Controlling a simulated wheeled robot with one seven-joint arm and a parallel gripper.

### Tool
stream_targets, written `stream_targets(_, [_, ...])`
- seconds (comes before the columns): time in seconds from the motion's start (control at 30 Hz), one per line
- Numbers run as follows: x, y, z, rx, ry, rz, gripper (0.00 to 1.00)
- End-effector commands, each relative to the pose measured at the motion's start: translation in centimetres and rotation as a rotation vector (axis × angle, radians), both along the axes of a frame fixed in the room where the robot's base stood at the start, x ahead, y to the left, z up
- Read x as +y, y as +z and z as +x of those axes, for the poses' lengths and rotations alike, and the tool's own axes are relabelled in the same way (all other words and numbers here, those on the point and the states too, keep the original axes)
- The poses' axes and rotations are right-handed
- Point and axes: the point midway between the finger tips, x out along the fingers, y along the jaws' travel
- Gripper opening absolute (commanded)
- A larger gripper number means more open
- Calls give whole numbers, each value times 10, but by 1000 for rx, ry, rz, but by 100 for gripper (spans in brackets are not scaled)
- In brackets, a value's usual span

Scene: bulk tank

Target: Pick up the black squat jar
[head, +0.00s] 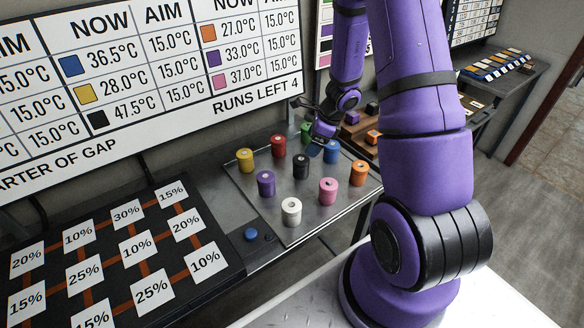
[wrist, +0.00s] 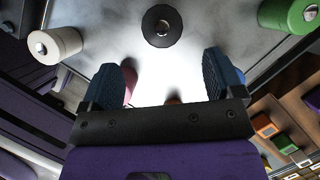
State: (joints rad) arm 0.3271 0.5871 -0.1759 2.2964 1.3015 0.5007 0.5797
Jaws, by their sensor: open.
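The black squat jar (head: 301,166) stands upright on the grey metal tray, near the middle of the group of jars. In the wrist view the black jar (wrist: 162,27) is ahead of the fingertips, roughly centred between them and apart from them. My gripper (wrist: 160,72) is open, with a blue pad on each finger and nothing held between them. In the head view my gripper (head: 317,146) is above the tray, to the right of and behind the black jar. The fingers are small and partly hidden there.
Yellow (head: 245,160), red (head: 279,145), purple (head: 266,183), pink (head: 328,190), white (head: 291,211), orange (head: 358,173), blue (head: 331,152) and green (head: 306,131) jars surround the black one. A board with percentage cards (head: 100,252) lies left. A blue button (head: 251,234) is in front.

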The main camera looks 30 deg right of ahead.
Motion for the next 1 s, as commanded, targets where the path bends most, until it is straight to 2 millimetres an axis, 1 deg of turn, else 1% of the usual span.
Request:
stream_targets(0.03, [-3, -6, -1, 10, -19, 2, 87])
stream_targets(0.13, [-3, -14, -1, 18, -37, 5, 87])
stream_targets(0.4, [7, -47, 9, 19, -37, 5, 87])
stream_targets(0.5, [10, -56, 12, 18, -35, 6, 87])
stream_targets(0.73, [14, -68, 16, 18, -34, 5, 87])
stream_targets(1.0, [24, -99, 27, 19, -34, 5, 87])
